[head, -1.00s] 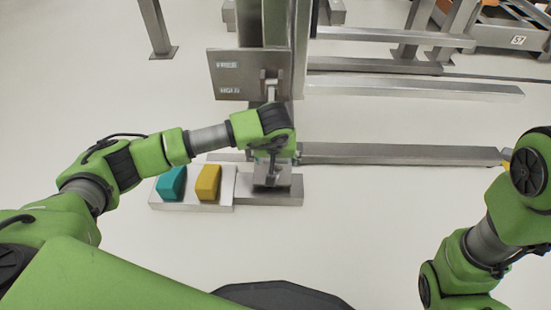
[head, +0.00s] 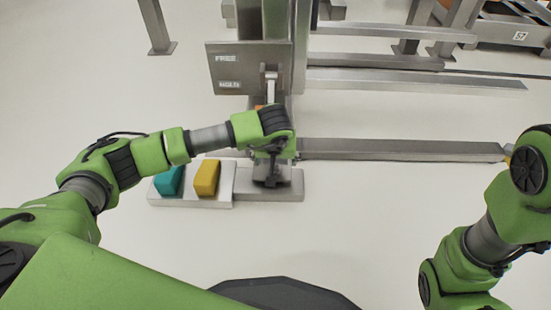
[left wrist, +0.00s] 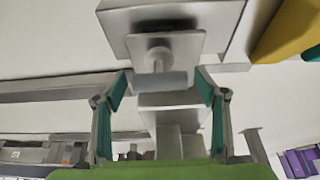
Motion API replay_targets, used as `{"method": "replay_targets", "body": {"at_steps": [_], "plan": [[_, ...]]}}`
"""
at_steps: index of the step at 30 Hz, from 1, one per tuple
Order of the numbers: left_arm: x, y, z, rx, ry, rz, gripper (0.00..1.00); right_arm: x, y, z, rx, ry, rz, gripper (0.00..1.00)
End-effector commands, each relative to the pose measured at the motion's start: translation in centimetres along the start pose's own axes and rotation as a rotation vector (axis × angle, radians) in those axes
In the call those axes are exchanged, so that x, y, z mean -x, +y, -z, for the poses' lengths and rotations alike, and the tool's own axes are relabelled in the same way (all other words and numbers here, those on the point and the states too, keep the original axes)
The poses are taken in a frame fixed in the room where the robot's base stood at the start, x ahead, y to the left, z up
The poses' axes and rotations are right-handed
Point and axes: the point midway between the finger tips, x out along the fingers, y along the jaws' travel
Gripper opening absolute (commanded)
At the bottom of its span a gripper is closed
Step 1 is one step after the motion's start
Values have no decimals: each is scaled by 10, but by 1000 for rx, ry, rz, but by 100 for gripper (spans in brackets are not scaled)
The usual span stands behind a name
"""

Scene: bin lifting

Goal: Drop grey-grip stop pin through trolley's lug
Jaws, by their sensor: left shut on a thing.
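A light round stem (left wrist: 157,58) runs from the grip to a grey plate (left wrist: 182,42) on a block with a dark slot. I cannot tell whether this plate is the trolley's lug or how deep the pin sits. In the head view my left gripper (head: 271,178) points down over a metal base (head: 290,186) in front of the post, hiding the pin. My right gripper is out of view.
A sign plate (head: 228,68) reading FREE hangs on the post (head: 280,20), beside a pale lever (head: 271,88). A teal block (head: 168,181) and a yellow block (head: 206,177) stand left of the gripper. A long rail (head: 400,150) runs right.

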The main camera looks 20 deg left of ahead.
Motion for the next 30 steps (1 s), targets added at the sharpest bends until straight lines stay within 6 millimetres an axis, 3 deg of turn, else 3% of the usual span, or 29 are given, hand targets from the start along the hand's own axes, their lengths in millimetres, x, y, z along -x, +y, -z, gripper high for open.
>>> {"method": "replay_targets", "body": {"at_steps": [9, 10, 12, 30], "plan": [[0, 0, 1, 0, 1, -1, 40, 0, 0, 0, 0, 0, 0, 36], [0, 0, 1, 0, 1, -1, 70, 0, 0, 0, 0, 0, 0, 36], [0, 0, 1, 0, 1, -1, 85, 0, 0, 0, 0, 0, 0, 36], [8, 0, 4, 0, 1, -1, 85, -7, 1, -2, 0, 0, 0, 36]]}}
